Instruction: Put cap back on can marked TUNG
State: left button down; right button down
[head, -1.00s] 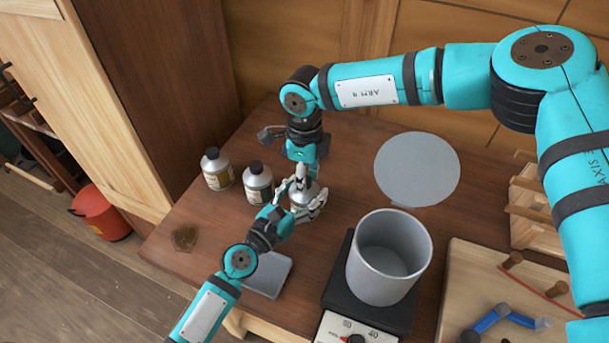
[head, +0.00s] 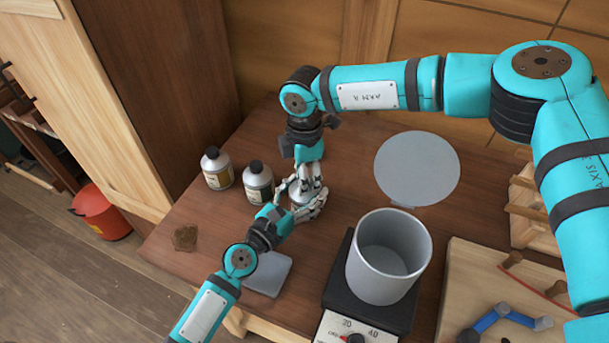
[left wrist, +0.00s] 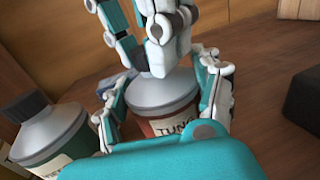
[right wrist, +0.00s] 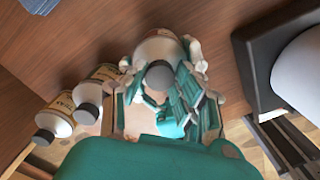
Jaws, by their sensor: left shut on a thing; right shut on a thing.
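The can marked TUNG (left wrist: 165,92) stands upright on the bench, with a silver shoulder and a reddish body. My left gripper (head: 302,204) is shut around its body, with fingers on both sides. My right gripper (head: 309,184) comes down from above, and its fingers are shut at the can's top; they also show in the left wrist view (left wrist: 160,50). In the right wrist view a dark grey round cap (right wrist: 160,75) sits between the right fingers, over the can's top. The neck is hidden, so I cannot tell whether the cap is seated.
Two similar capped cans (head: 216,168) (head: 258,183) stand just left. A grey pot (head: 388,262) on a black scale (head: 345,300) stands to the right, with a grey disc (head: 418,168) behind it. A brown patch (head: 185,238) and grey pad (head: 268,274) lie in front.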

jog(key=m, duration=0.3)
jog(key=shift+m, duration=0.4)
jog(key=c, duration=0.9)
grip_release()
notch_tip(320, 180, up, 12)
pick_arm(q)
jog(key=shift+c, duration=0.4)
grip_release()
